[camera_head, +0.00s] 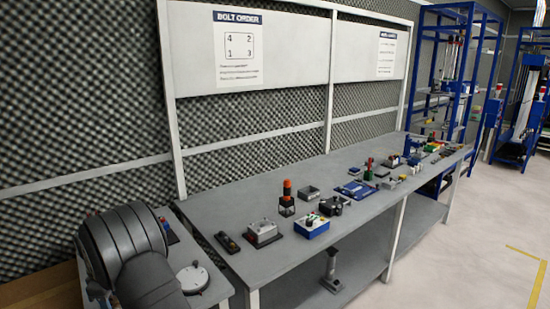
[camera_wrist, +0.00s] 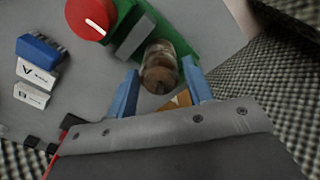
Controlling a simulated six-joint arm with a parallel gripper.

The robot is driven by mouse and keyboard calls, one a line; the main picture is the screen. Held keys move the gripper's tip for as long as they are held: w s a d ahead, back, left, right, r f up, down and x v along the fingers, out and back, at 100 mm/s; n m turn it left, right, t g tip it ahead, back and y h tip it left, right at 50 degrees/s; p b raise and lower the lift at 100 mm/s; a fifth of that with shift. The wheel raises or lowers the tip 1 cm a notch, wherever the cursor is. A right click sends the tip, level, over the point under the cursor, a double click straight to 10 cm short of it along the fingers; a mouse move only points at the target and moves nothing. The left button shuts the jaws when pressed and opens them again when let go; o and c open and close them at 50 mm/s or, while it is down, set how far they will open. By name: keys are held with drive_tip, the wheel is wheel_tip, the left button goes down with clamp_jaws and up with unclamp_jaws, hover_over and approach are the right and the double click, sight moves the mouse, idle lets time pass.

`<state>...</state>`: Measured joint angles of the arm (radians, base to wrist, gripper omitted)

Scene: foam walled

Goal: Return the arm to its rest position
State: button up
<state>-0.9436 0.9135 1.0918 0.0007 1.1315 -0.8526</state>
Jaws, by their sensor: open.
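My gripper (camera_wrist: 160,72) shows in the wrist view as two blue fingers, spread apart. A clear cylinder with a brownish end (camera_wrist: 159,68) lies in view between the fingertips, by a green plate (camera_wrist: 183,48). I cannot tell how far it is from the fingers, and no grip on it shows. In the head view my dark grey arm fills the lower left corner. My fingers cannot be made out there.
In the wrist view are a red round knob (camera_wrist: 90,17), a grey block (camera_wrist: 135,38), a blue connector (camera_wrist: 40,50) and white labelled pieces (camera_wrist: 34,72). In the head view, a long grey bench (camera_head: 225,205) carries several small devices. A foam wall (camera_head: 90,100) stands behind it.

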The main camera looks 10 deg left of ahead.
wheel_tip(320, 180, up, 9)
drive_tip(key=shift+f, duration=0.15)
wheel_tip(320, 180, down, 12)
drive_tip(key=shift+r, duration=0.2)
wheel_tip(320, 180, up, 4)
drive_tip(key=shift+f, duration=0.15)
drive_tip(key=w+d+r, duration=0.4)
drive_tip(key=d+r, duration=0.3)
drive_tip(key=d, duration=0.4)
drive_tip(key=w+d, duration=1.4)
drive_tip(key=d, duration=0.3)
drive_tip(key=a+f, duration=0.2)
drive_tip(key=a, duration=0.1)
drive_tip(key=a+f, duration=0.2)
drive_tip(key=a, duration=0.2)
drive_tip(key=a+f, duration=0.2)
drive_tip(key=a, duration=0.1)
drive_tip(key=shift+a, duration=0.35)
drive_tip(key=shift+a+f, duration=0.35)
drive_tip(key=shift+f, duration=0.2)
drive_tip(key=shift+o, duration=0.4)
